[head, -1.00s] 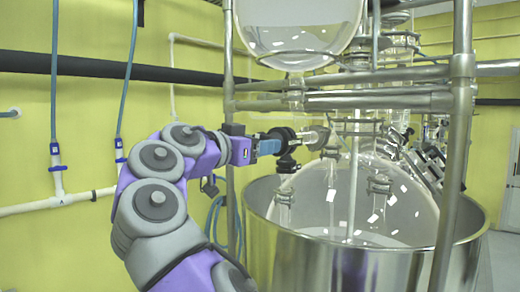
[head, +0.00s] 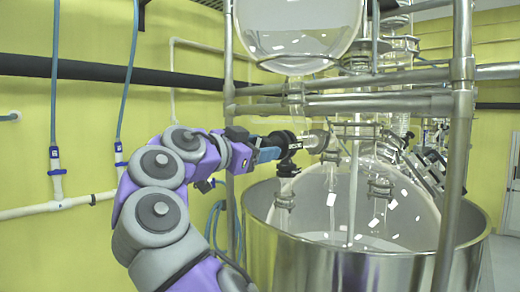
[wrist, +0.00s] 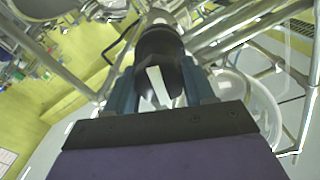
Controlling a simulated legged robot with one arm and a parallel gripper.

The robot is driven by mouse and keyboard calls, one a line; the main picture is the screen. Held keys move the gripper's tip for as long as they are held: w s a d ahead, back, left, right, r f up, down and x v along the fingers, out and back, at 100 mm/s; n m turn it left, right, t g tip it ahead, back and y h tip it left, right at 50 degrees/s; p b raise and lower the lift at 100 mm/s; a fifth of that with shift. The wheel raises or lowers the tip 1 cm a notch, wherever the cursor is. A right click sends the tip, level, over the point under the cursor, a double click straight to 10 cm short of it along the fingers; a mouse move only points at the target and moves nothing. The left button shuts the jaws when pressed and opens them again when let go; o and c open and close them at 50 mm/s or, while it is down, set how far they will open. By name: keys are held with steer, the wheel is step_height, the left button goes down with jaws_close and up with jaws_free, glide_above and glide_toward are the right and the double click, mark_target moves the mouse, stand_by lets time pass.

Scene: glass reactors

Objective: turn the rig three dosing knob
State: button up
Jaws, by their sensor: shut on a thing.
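The dosing knob (head: 284,140) is a dark, round piece on a horizontal glass fitting beside the reactor frame. In the wrist view the black knob (wrist: 158,48) sits between my two blue fingers. My gripper (head: 270,154) reaches it from the left and is shut on it. The gripper also shows in the wrist view (wrist: 162,88), with a finger on each side of the knob. The knob's far side and any markings are hidden.
A large steel vessel (head: 350,268) holds a glass reactor (head: 335,205) below the knob. Steel frame posts (head: 460,110) and rails surround it, with a glass flask (head: 290,38) above. Pipes and hoses run along the yellow wall at left, with free space before it.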

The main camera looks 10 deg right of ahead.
steer(key=o, duration=0.7)
steer(key=shift+a+r, duration=0.1)
steer(key=shift+r, duration=0.15)
steer(key=o, duration=0.3)
steer(key=shift+a+f, duration=0.15)
steer(key=shift+a, duration=0.05)
steer(key=p+v, duration=0.3)
steer(key=v, duration=1.4)
steer(key=shift+a, duration=0.3)
